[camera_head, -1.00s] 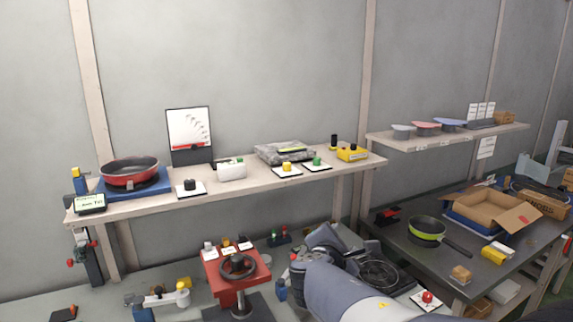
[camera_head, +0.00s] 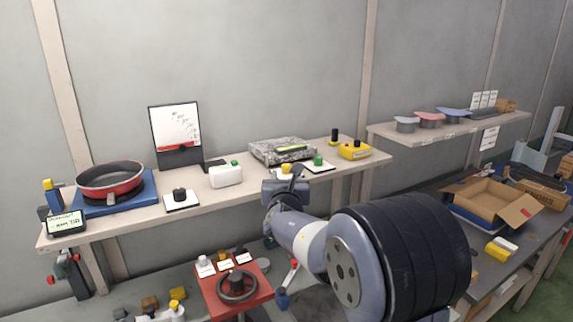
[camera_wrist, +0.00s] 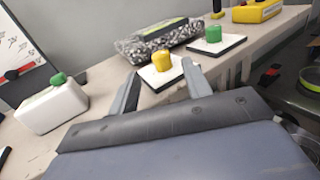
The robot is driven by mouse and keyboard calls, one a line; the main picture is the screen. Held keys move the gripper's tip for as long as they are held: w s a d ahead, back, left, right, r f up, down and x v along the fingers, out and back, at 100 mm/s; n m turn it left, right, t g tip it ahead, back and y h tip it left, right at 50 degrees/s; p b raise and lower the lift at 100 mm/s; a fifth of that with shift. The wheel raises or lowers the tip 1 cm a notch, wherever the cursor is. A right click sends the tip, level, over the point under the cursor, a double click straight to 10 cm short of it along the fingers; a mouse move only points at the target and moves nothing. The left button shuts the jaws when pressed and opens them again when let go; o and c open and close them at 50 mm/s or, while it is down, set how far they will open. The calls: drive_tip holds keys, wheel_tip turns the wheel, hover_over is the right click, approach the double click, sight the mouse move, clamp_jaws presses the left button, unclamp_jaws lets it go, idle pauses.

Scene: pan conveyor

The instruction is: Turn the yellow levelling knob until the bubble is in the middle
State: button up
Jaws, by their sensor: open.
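The yellow knob (camera_head: 287,169) stands on a white plate on the upper shelf, partly behind my arm in the head view. In the wrist view the yellow knob (camera_wrist: 162,60) is upright on its plate, just beyond and between my open fingertips. My gripper (camera_wrist: 160,70) is open and empty, and touching cannot be told. Behind the knob lies a speckled stone slab (camera_head: 265,152) with a level bearing a yellow-green vial (camera_head: 291,149) on it. In the wrist view the level (camera_wrist: 160,28) is a dark bar with a green strip; the bubble is too small to make out.
A green knob (camera_wrist: 213,34) on its own plate is close right of the yellow one. A white bottle with green cap (camera_wrist: 52,108) is at left. A yellow box (camera_head: 355,151) is at the shelf's right end. A red pan (camera_head: 110,180) is far left.

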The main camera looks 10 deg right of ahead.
sight(288, 169)
drive_tip(key=shift+w+d+p, duration=0.2)
drive_tip(key=shift+w+p, duration=0.15)
drive_tip(key=shift+w, duration=0.65)
drive_tip(key=shift+w+d+p, duration=0.25)
drive_tip(key=shift+w+p, duration=0.05)
drive_tip(key=shift+w, duration=0.7)
drive_tip(key=shift+w+d+p, duration=0.2)
drive_tip(key=shift+w+p, duration=0.15)
drive_tip(key=shift+w, duration=0.65)
drive_tip(key=c, duration=1)
drive_tip(key=shift+f, duration=0.1)
drive_tip(key=shift+f+b, duration=0.15)
drive_tip(key=shift+b, duration=1.05)
drive_tip(key=n+y+b, duration=0.1)
drive_tip(key=b, duration=0.5)
drive_tip(key=shift+t+y, duration=0.3)
drive_tip(key=shift+y, duration=0.1)
drive_tip(key=b, duration=0.4)
drive_tip(key=n+y+b, duration=0.1)
drive_tip(key=b, duration=0.4)
drive_tip(key=shift+w+d+y, duration=0.15)
drive_tip(key=shift+d+y, duration=0.05)
drive_tip(key=shift+y, duration=0.1)
drive_tip(key=n+y+b, duration=0.1)
drive_tip(key=b, duration=0.4)
drive_tip(key=shift+y+b, duration=0.3)
